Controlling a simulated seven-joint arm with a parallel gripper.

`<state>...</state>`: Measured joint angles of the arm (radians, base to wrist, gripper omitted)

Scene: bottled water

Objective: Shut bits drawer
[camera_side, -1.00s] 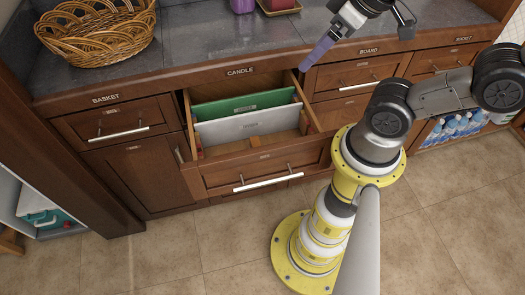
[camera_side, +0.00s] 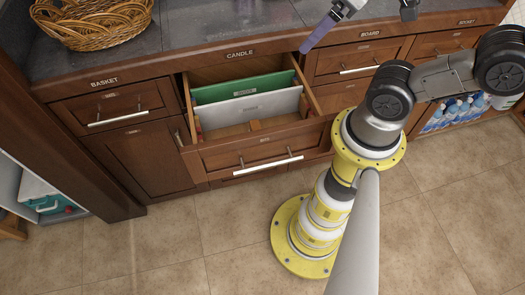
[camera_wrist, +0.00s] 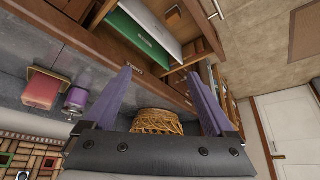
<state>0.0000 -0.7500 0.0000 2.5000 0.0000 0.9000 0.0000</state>
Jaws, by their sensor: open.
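The open drawer (camera_side: 246,156) stands pulled out below the counter, under the CANDLE label, with a pale bar handle (camera_side: 268,174) on its front. Its small front label is too small to read. A green panel (camera_side: 243,87) and a white panel (camera_side: 249,105) stand inside it. The drawer also shows at the top of the wrist view (camera_wrist: 196,47). My gripper (camera_wrist: 158,73) is open and empty, with its two purple fingers apart. In the side view one purple finger (camera_side: 318,33) is above the counter edge at the drawer's right back corner; the gripper's top is cut off.
A wicker basket (camera_side: 92,20) sits on the counter (camera_side: 215,25) at left. Closed drawers (camera_side: 112,105) flank the open one on both sides. Bottles (camera_side: 455,112) stand in an open lower compartment at right. The tiled floor (camera_side: 160,245) before the drawer is clear at left.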

